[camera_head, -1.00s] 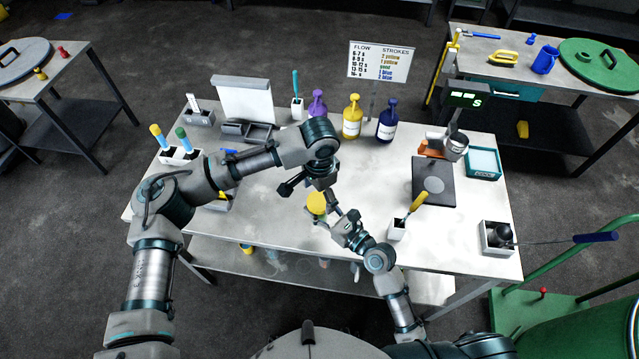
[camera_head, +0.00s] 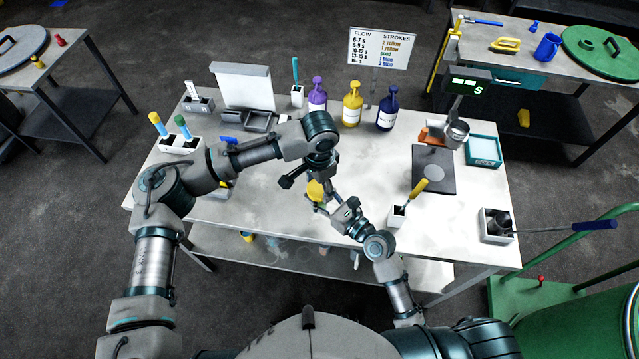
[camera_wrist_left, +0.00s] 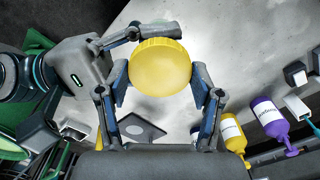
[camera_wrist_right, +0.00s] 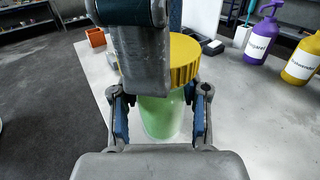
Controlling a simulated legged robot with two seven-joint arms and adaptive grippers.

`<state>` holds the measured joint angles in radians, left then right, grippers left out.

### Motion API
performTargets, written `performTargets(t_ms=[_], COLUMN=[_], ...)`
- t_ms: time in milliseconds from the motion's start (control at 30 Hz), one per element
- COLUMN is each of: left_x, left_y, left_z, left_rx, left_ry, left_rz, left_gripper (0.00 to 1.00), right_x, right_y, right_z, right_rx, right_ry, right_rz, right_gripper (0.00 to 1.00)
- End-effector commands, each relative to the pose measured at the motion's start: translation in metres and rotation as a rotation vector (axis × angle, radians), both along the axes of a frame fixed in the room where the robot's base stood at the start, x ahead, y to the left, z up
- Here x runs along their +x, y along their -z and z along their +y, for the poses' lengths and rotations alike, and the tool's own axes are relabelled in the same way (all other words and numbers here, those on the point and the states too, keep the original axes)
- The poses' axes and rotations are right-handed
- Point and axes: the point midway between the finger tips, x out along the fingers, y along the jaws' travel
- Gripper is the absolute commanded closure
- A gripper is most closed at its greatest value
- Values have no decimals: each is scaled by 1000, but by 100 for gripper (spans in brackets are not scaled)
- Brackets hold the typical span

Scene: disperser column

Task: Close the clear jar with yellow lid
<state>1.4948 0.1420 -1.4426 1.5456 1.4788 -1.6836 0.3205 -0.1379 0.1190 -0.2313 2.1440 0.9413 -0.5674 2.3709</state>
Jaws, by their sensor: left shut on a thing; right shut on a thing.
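The yellow lid (camera_wrist_left: 160,66) lies between the two fingers of my left gripper (camera_wrist_left: 160,88), which is shut on it from above. In the right wrist view the lid (camera_wrist_right: 186,62) sits at the top of the clear jar (camera_wrist_right: 163,115), which has something pale green in it. I cannot tell whether the lid is screwed down. My right gripper (camera_wrist_right: 162,120) is shut on the jar's body from the side. In the head view the lid (camera_head: 315,190) shows just below my left gripper, and the jar is mostly hidden by the grippers.
Purple (camera_head: 317,95), yellow (camera_head: 352,106) and blue (camera_head: 387,109) pump bottles stand at the back of the table. A dark scale plate (camera_head: 434,170) lies to the right, and a white holder with a yellow-handled tool (camera_head: 417,188) stands near the right arm.

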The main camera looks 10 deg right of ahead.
Motion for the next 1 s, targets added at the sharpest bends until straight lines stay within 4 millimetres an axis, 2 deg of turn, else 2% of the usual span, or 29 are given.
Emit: performTargets(t_ms=[33,67,133,167,567,667,1000], left_x=[1,1,1,1,1,1,2], left_y=[0,0,0,0,-4,-16,-86], left_z=[1,1,1,1,0,0,-1], left_rx=[2,2,2,2,1,0,1], left_ry=[-2,-2,-2,-2,-1,-1,-1], left_rz=[-1,-1,-1,-1,-2,-2,-3], left_gripper=[76,27,9,5,5,5,5], right_x=[0,0,0,0,0,0,0], right_y=[-1,-1,-1,-1,-1,-1,-1], right_z=[0,0,0,0,0,0,0], right_rx=[2,2,2,2,1,1,1], right_ry=[0,0,0,0,0,0,0], right_rz=[-2,-2,-2,-2,-2,-2,-2], right_gripper=[100,100,100,100,100,100,100])
